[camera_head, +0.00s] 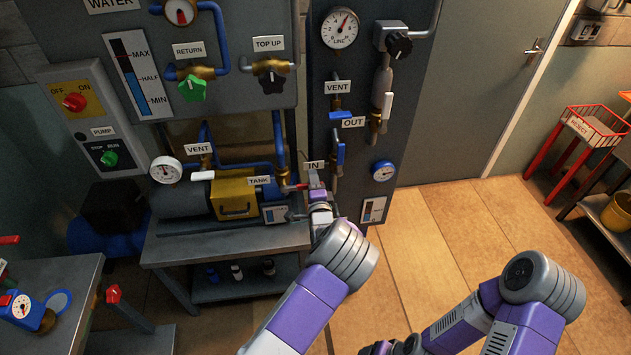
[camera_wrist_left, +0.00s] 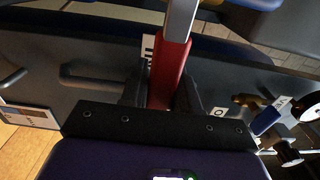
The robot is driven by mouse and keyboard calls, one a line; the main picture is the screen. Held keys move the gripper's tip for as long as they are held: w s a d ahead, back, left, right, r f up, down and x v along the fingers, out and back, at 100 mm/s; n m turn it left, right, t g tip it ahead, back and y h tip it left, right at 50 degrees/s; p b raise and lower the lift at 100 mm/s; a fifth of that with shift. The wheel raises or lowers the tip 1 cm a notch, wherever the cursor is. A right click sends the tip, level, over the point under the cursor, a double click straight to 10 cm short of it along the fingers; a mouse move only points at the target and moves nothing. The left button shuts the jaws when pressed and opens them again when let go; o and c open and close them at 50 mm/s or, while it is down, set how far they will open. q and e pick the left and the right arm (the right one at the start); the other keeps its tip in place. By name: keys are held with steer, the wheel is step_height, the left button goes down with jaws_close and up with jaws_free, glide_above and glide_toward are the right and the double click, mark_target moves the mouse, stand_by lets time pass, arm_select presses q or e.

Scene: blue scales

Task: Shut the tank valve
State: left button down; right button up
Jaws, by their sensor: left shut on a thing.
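The tank valve's red lever (camera_head: 293,188) sits just right of the TANK label (camera_head: 260,181), at the foot of a blue pipe in the head view. My left gripper (camera_head: 313,182) reaches it from the right and is shut on the lever. In the left wrist view the red grip (camera_wrist_left: 169,72) runs up between my dark fingers, with bare grey metal beyond it. The valve body is mostly too small to make out. My right arm is at the lower right of the head view; its fingers do not show at the bottom edge.
The IN label (camera_head: 314,165) and a blue-handled OUT valve (camera_head: 340,153) are close to my left gripper. A yellow box (camera_head: 234,195) stands on the metal bench left of it. A red wire basket (camera_head: 596,127) is at far right. Open tiled floor (camera_head: 440,230) lies right of the panel.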

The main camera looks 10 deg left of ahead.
arm_select(q)
steer(key=shift+f, duration=0.15)
steer(key=c, duration=0.9)
jaws_free()
steer(key=v, duration=0.7)
steer(key=shift+s+d+p, duration=0.1)
steer(key=shift+s+p, duration=0.25)
